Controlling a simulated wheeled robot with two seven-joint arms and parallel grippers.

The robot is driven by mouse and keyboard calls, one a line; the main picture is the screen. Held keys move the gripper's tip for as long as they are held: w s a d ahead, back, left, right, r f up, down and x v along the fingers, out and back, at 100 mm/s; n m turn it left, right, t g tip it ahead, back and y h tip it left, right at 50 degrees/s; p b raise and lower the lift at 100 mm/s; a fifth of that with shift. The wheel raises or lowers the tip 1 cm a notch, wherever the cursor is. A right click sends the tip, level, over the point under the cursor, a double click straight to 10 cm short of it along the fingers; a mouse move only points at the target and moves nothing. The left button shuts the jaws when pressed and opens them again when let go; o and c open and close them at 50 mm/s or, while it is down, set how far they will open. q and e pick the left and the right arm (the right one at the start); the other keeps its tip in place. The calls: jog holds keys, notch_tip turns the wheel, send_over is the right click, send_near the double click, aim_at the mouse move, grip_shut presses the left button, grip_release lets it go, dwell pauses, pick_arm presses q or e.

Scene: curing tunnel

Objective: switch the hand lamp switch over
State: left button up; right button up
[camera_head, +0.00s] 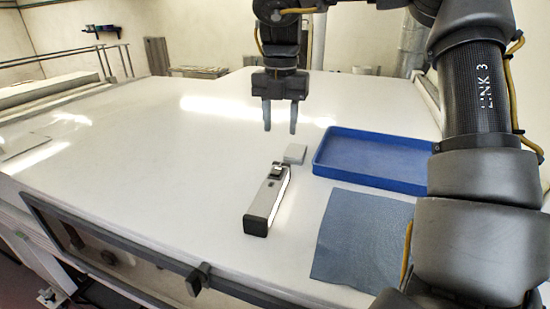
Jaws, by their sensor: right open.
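The hand lamp (265,204) lies on the white table, a long grey body with a black near end. A small dark part, which looks like its switch (278,171), sits on top near its far end. My right gripper (280,129) is open and empty, pointing down above the table. In the picture it is just beyond the far end of the lamp and apart from it. Its exact height above the table is hard to tell. My left gripper is not in view.
A small light grey block (295,153) lies just beyond the lamp. A blue tray (374,177) stands to the right, with a blue-grey cloth (358,240) in front of it. The table (130,190) left of the lamp is clear. A dark rail (150,264) runs along the near edge.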

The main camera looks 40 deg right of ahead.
aim_at(278, 168)
notch_tip(278, 168, down, 8)
jog(key=shift+w+f, duration=0.15)
jog(key=shift+f, duration=0.1)
jog(key=shift+a+f+p, duration=0.15)
jog(key=shift+f+p, duration=0.15)
jog(key=shift+f, duration=0.3)
